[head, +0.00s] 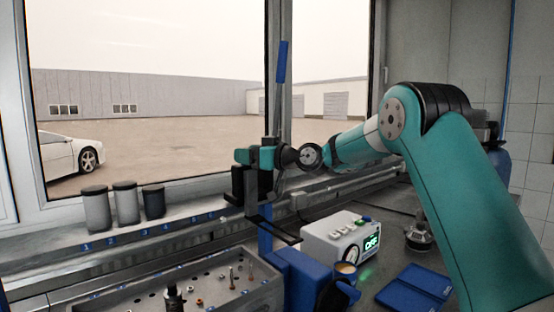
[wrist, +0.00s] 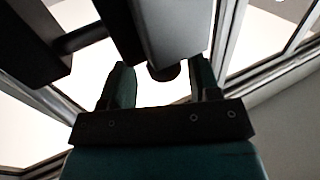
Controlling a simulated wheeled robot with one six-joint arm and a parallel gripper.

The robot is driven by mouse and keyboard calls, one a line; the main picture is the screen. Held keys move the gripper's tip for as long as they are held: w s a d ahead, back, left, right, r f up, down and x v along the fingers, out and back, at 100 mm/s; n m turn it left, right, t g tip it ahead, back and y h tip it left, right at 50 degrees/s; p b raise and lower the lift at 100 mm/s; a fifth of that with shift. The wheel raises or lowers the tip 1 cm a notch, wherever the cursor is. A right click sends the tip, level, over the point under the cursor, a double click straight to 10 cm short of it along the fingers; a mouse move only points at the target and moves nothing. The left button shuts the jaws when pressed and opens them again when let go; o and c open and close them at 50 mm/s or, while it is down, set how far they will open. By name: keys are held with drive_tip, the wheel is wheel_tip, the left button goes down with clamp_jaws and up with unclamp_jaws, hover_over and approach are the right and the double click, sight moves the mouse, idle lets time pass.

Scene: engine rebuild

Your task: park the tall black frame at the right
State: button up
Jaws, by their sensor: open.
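A tall dark upright structure, which I take to be the black frame (head: 251,190), stands near the window sill in the middle of the head view, with blue sections above and below it. My gripper (head: 248,157) is at its upper part, with the arm reaching in from the right. In the wrist view my gripper (wrist: 163,82) has its two teal fingers apart. A grey block (wrist: 168,28) and a small round knob (wrist: 164,72) show at and between the fingertips, and a rod joins the block to a black block. I cannot tell whether the fingers touch anything.
Several canisters (head: 126,205) stand on the numbered sill at left. A grey tray with small parts (head: 200,262) lies in front. A white box with a green display (head: 336,240), a blue holder (head: 298,275) and blue pads (head: 414,288) are at right.

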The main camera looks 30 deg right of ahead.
drive_tip(key=b+v, duration=0.5)
drive_tip(key=v, duration=1.1)
drive_tip(key=shift+b, duration=0.3)
drive_tip(key=shift+d, duration=0.1)
drive_tip(key=s+a+f+g+h, duration=0.1)
drive_tip(key=s+a+f+g, duration=0.35)
drive_tip(key=s+a, duration=0.4)
drive_tip(key=s+a+f+g+h, duration=0.1)
drive_tip(key=s+a+f+g, duration=0.4)
drive_tip(key=a, duration=0.6)
drive_tip(key=s+f+g+h, duration=0.2)
drive_tip(key=s+f, duration=0.3)
drive_tip(key=s, duration=0.4)
drive_tip(key=s+a+f+g+h, duration=0.1)
drive_tip(key=s+f+g+h, duration=0.1)
drive_tip(key=s+f, duration=0.4)
drive_tip(key=s+g, duration=0.1)
drive_tip(key=s, duration=0.3)
drive_tip(key=shift+s, duration=0.3)
